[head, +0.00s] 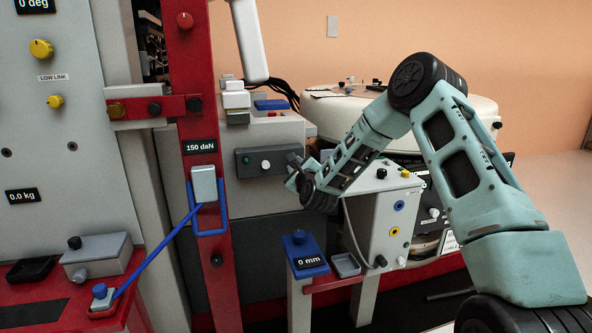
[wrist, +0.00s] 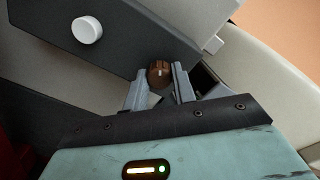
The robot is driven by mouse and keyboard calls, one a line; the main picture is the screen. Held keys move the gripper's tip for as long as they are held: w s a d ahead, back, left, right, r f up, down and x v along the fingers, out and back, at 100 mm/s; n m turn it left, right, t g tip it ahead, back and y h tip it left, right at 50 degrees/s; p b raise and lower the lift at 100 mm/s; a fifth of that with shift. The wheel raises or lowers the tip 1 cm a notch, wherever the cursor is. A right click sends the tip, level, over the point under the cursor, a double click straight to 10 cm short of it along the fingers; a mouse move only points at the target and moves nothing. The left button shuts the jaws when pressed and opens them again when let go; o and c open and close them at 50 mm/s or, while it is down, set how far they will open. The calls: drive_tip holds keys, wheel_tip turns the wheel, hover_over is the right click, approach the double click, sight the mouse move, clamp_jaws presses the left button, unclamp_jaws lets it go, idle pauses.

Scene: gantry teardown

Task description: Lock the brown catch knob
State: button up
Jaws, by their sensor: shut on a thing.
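The brown catch knob (wrist: 159,78) is a small round knob with a pale index mark, on the lower right part of a dark grey panel (wrist: 112,56) in the wrist view. My gripper (wrist: 159,70) has one finger on each side of the knob and is shut on it. In the head view my gripper (head: 293,170) is at the right end of the dark panel (head: 246,171), and the knob is hidden there. Which position the knob is in, locked or not, I cannot tell.
A white knob (head: 266,165) sits on the same panel, left of my gripper. A red post (head: 199,120) with a blue-handled block stands to the left. A grey box (head: 390,215) with coloured sockets stands below my arm. A blue block (head: 303,250) is below my gripper.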

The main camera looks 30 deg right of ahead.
drive_tip(key=n+b, duration=0.4)
drive_tip(key=n, duration=0.8)
drive_tip(key=shift+a, duration=0.1)
idle(0.5)
drive_tip(key=o, duration=1)
drive_tip(key=v, duration=1.7)
drive_tip(key=shift+s+r+p, duration=0.1)
drive_tip(key=shift+s+p, duration=0.15)
drive_tip(key=shift+p, duration=0.1)
